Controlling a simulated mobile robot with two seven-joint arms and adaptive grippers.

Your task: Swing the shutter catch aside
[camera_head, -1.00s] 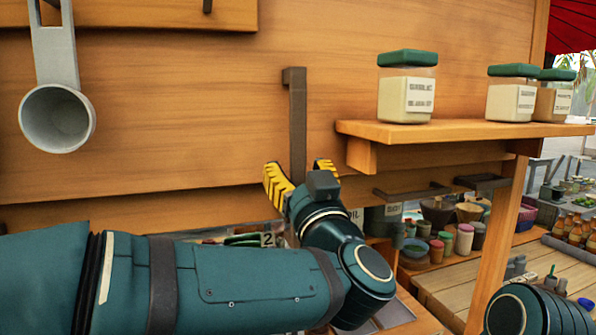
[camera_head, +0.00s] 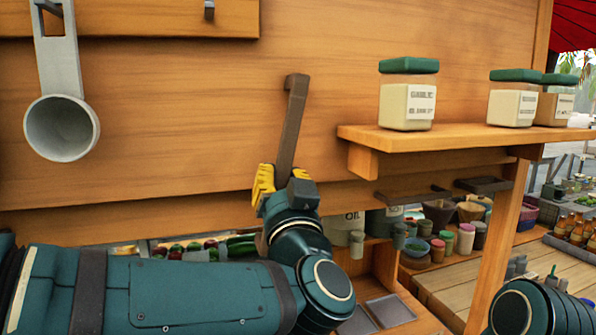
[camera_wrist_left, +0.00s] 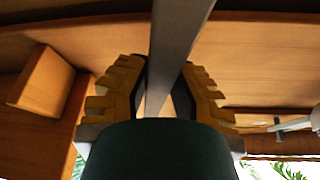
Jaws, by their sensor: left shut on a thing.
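The shutter catch (camera_head: 292,118) is a dark brown bar against the wooden shutter panel (camera_head: 190,110). It leans, with its top tilted to the right. My left gripper (camera_head: 277,182) has its yellow fingers shut on the lower part of the catch. In the left wrist view the catch (camera_wrist_left: 176,45) runs between the two yellow fingers (camera_wrist_left: 160,95). The lower end of the catch is hidden by the gripper. My right gripper is not visible; only a dark rounded part of my right arm shows at the lower right.
A shelf (camera_head: 450,138) with green-lidded jars (camera_head: 408,98) stands to the right of the catch. A grey scoop (camera_head: 62,125) hangs at the left. Below the panel, an opening shows pots and produce (camera_head: 205,244). The panel left of the catch is clear.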

